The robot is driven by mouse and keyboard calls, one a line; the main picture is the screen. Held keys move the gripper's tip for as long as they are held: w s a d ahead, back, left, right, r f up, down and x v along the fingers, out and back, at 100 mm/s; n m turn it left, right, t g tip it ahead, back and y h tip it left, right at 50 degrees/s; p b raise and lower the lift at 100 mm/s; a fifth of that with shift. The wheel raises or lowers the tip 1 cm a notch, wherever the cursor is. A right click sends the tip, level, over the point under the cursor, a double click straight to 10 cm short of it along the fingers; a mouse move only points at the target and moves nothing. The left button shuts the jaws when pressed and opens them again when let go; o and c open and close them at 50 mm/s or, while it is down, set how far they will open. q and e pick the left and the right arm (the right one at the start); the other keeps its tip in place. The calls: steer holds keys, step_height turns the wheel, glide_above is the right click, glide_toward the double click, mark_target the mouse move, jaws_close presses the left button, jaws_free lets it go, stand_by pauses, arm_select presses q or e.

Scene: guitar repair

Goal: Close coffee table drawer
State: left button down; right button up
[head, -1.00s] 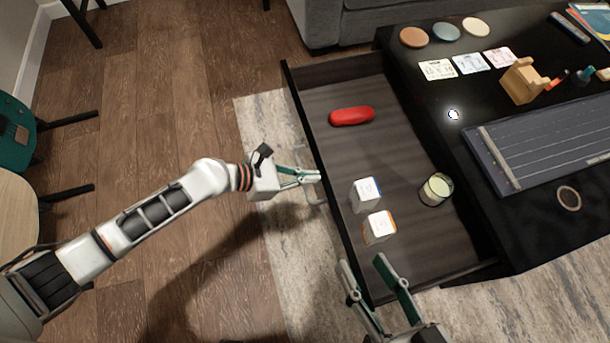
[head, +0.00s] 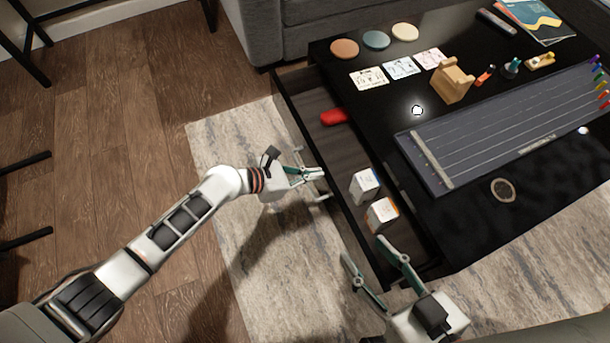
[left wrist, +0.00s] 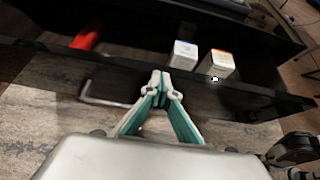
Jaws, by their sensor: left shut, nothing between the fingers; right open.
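The black coffee table (head: 460,215) has its drawer (head: 335,165) partly open toward the left. My left gripper (head: 322,173) is shut and empty, with its fingertips at the drawer's front panel; whether they touch it I cannot tell. In the left wrist view the shut fingertips (left wrist: 160,78) are in front of the panel, right of a pale bar handle (left wrist: 95,97). My right gripper (head: 368,262) is open and empty near the drawer's near front corner. Inside the drawer are a red case (head: 333,117), partly under the tabletop, and two white boxes (head: 364,186) (head: 380,214).
On the tabletop are coasters (head: 376,40), cards (head: 401,66), a wooden stand (head: 452,82), small tools and a long fretboard-like panel (head: 500,125). A grey sofa (head: 310,12) stands behind. The rug (head: 225,135) and floor left of the drawer are clear.

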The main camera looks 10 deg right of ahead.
arm_select(q)
steer(key=w+d+b, duration=0.1)
steer(key=w+d, duration=0.2)
steer(key=d, duration=0.8)
steer(key=shift+w+d, duration=0.15)
steer(key=shift+w, duration=0.2)
arm_select(e)
steer(key=shift+s+a+f+m, duration=0.2)
steer(key=shift+a+m, duration=0.25)
steer(key=shift+m, duration=0.25)
steer(key=shift+w, duration=0.1)
